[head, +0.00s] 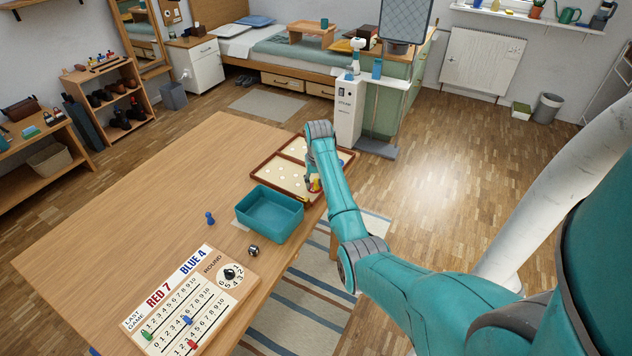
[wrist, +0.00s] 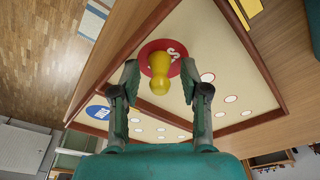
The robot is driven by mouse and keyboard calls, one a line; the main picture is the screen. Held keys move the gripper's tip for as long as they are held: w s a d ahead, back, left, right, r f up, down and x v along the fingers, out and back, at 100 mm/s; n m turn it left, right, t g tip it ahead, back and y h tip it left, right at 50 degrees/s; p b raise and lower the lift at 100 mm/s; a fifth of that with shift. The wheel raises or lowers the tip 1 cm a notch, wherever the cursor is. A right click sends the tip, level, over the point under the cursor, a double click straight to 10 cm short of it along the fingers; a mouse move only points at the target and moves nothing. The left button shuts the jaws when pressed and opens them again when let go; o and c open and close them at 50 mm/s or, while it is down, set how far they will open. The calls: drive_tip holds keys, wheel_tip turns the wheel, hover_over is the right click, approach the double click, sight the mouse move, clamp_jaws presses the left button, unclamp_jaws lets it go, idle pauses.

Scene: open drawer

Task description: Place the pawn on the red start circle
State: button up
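The yellow pawn (wrist: 159,72) appears upright over the red start circle (wrist: 174,49) in the wrist view, with red showing around its base. In the head view the pawn (head: 316,186) is at the near right corner of the game board (head: 272,186), partly hidden by my arm. My gripper (wrist: 160,76) has one finger on each side of the pawn, with a visible gap between each finger and the pawn. It is open and holds nothing. Part of the circle's lettering is hidden behind the pawn.
A teal bin (head: 270,213) stands beside the board. A blue pawn (head: 210,218), a die (head: 253,250) and a score board with pegs (head: 190,306) are nearer on the table. A blue circle (wrist: 98,112) is on another board corner. The table's left part is clear.

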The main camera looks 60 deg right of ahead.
drive_tip(key=shift+r, duration=0.1)
wheel_tip(320, 180, up, 12)
drive_tip(key=s+a, duration=0.1)
drive_tip(key=shift+s+a, duration=0.15)
idle(0.4)
idle(0.6)
